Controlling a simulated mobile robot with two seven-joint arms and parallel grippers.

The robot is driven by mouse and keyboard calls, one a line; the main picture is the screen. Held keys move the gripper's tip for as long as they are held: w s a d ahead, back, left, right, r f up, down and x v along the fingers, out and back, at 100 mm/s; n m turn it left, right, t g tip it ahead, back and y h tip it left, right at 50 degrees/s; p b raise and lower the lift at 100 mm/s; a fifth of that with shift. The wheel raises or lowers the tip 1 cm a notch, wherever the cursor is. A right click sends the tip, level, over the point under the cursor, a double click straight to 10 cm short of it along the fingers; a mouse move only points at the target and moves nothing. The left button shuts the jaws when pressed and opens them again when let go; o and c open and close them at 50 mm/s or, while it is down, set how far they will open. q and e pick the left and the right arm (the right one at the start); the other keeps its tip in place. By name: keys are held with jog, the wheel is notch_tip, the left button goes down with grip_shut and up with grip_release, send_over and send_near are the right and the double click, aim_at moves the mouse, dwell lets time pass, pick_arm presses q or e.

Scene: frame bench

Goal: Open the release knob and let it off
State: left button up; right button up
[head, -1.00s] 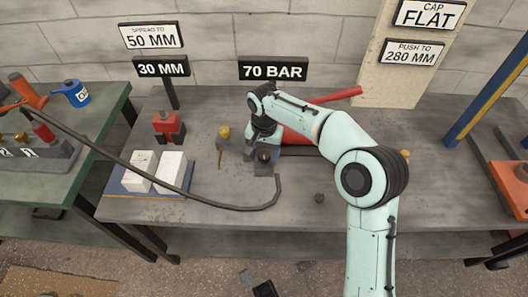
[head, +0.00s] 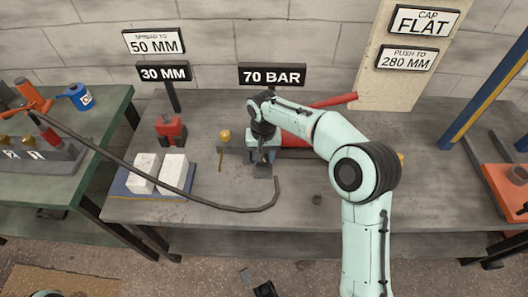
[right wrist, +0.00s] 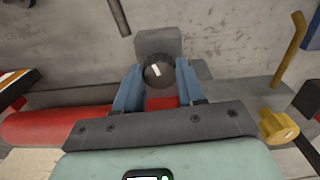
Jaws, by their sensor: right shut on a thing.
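The release knob (right wrist: 158,70) is a dark, shiny ball in the right wrist view, in front of a grey block (right wrist: 158,43). My right gripper (right wrist: 158,84) has its two blue fingers on either side of the knob and is shut on it. In the head view my right gripper (head: 263,154) points down at the pump's near end, and its fingers and wrist hide the knob. The red pump body (right wrist: 45,126) runs behind the gripper; its red handle (head: 333,100) slopes up to the right. My left gripper is not in view.
A dark hose (head: 190,193) curves across the bench (head: 390,203), its free end near the pump. A red-and-black tool (head: 170,132), white blocks (head: 173,170) and a yellow-knobbed piece (head: 225,136) stand left. An orange frame (head: 508,188) stands right. The front right bench is mostly clear.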

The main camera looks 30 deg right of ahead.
jog(key=n+p, duration=0.3)
jog(key=n, duration=0.1)
jog(key=shift+r+n, duration=0.15)
jog(key=shift+n, duration=0.15)
jog(key=n+p, duration=0.1)
jog(key=n, duration=0.1)
jog(key=shift+n+p, duration=0.3)
jog(key=shift+p, duration=0.05)
pick_arm(q)
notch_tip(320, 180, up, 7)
jog(key=p, duration=0.2)
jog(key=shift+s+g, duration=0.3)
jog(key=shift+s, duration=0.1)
pick_arm(e)
jog(key=n, duration=0.5)
pick_arm(q)
jog(key=shift+p, duration=0.3)
pick_arm(e)
jog(key=shift+n, duration=0.4)
jog(key=o, duration=1.1)
jog(key=shift+c, duration=0.2)
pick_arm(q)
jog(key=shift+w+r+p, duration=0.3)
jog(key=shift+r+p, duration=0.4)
pick_arm(e)
notch_tip(320, 180, up, 13)
